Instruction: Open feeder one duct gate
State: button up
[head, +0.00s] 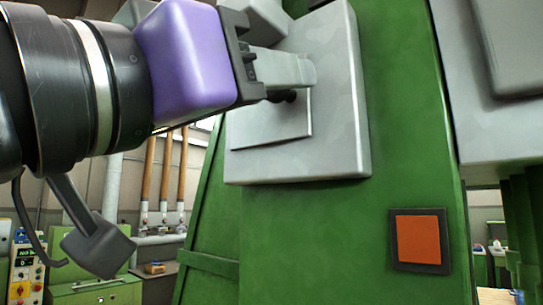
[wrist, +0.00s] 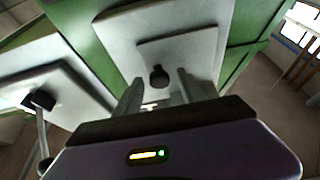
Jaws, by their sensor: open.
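A grey plate with a dark knob stands on a larger grey housing (head: 345,110) on a green machine. I take the plate (head: 270,130) for the duct gate; no label shows which feeder it serves. In the wrist view the plate (wrist: 190,55) is ahead, with its knob (wrist: 159,77) in line with the space between my fingers. My gripper (head: 303,72) is open, with a finger on each side of the knob in that view. In the head view the knob (head: 283,96) is partly hidden by the fingers. I cannot tell whether they touch it.
An orange square panel (head: 418,239) is on the green machine body at lower right. In the wrist view a second grey plate (wrist: 62,92) with a dark knob and rod is at left. A control box (head: 27,272) with buttons stands at lower left.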

grip_shut()
dwell(1.4)
